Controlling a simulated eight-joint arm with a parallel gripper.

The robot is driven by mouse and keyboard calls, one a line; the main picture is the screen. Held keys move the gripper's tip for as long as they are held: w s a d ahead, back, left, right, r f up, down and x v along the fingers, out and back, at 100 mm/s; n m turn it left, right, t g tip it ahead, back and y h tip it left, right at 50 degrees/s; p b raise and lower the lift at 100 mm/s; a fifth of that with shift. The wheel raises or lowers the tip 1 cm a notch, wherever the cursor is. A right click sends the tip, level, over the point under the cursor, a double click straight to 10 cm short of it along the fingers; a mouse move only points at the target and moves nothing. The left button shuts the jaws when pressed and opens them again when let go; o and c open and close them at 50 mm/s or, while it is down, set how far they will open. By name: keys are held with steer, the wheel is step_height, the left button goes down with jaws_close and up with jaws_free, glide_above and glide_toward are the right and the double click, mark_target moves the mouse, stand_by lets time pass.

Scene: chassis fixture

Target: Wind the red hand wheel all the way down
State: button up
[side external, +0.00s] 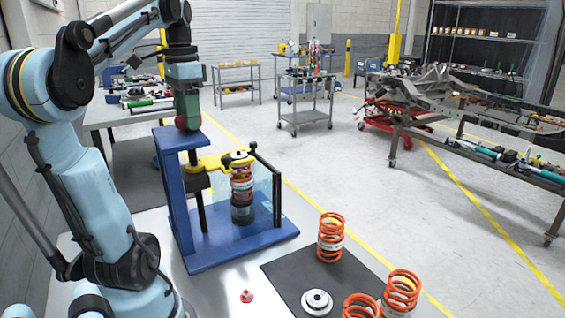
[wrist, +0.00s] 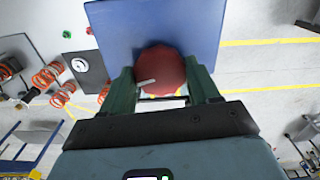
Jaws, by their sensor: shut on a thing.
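The red hand wheel (wrist: 163,72) sits on top of the blue spring compressor (side external: 205,250). In the side view only a little of the wheel (side external: 181,123) shows below my gripper (side external: 188,112). In the wrist view my gripper (wrist: 163,88) has its two green fingers on either side of the wheel, shut on it. The yellow clamp arm (side external: 215,162) of the compressor reaches over an orange spring (side external: 241,185) standing on a dark cylinder (side external: 242,213). The spring's top is partly hidden by the yellow arm.
A black mat (side external: 285,277) right of the compressor carries several loose orange springs (side external: 331,238) and a silver disc (side external: 317,302). A small red knob (side external: 247,296) lies on the table in front. A clear guard with a dark post (side external: 264,170) stands beside the clamped spring.

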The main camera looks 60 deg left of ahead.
steer(key=m, duration=0.6)
steer(key=shift+m, duration=0.7)
steer(key=m, duration=0.4)
steer(key=shift+m, duration=0.4)
steer(key=m, duration=1.2)
steer(key=o, duration=1)
